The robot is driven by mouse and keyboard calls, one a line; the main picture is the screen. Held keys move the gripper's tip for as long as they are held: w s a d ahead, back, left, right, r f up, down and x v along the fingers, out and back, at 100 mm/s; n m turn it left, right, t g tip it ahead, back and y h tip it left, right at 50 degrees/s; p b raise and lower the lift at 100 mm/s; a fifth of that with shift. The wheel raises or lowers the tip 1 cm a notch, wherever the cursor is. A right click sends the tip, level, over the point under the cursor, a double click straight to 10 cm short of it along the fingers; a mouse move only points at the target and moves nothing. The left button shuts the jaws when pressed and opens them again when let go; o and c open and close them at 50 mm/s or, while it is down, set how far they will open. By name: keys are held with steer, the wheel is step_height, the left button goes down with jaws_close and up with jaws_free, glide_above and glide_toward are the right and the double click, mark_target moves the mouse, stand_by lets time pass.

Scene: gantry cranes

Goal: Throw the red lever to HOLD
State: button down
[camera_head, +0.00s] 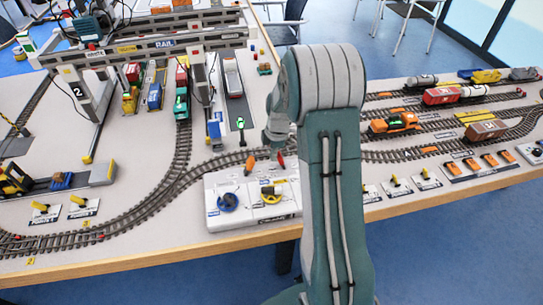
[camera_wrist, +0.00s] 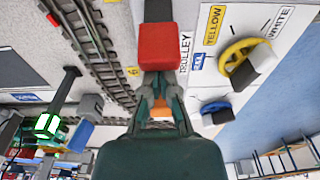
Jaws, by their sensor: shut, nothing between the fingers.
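The red lever (camera_head: 281,160) stands on the light control panel (camera_head: 254,222), just below my wrist in the head view. In the wrist view, a red block on a dark stem, which looks like the red lever's handle (camera_wrist: 158,47), is straight ahead of my fingertips. My gripper (camera_wrist: 158,84) is shut and empty, its tips close to the red handle; I cannot tell if they touch. An orange lever (camera_head: 249,165) stands left of the red one. Some orange (camera_wrist: 161,112) shows between my finger links. I cannot read a HOLD mark.
The panel also bears a blue wheel (camera_head: 227,202) and a yellow wheel (camera_head: 271,193), which also shows in the wrist view (camera_wrist: 240,60). Model track (camera_head: 190,172) runs behind the panel. A green-lit signal (camera_head: 241,124) stands nearby, left of my wrist. Gantry cranes (camera_head: 165,43) stand at the back left.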

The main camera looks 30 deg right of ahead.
mark_target(280, 154)
steer(key=d+y, duration=0.1)
steer(key=d+t+y, duration=0.1)
steer(key=y, duration=0.1)
steer(key=s+d+r+y, duration=0.1)
steer(key=y, duration=0.1)
steer(key=shift+d+t, duration=0.25)
steer(key=shift+t, duration=0.05)
steer(key=shift+r, duration=0.75)
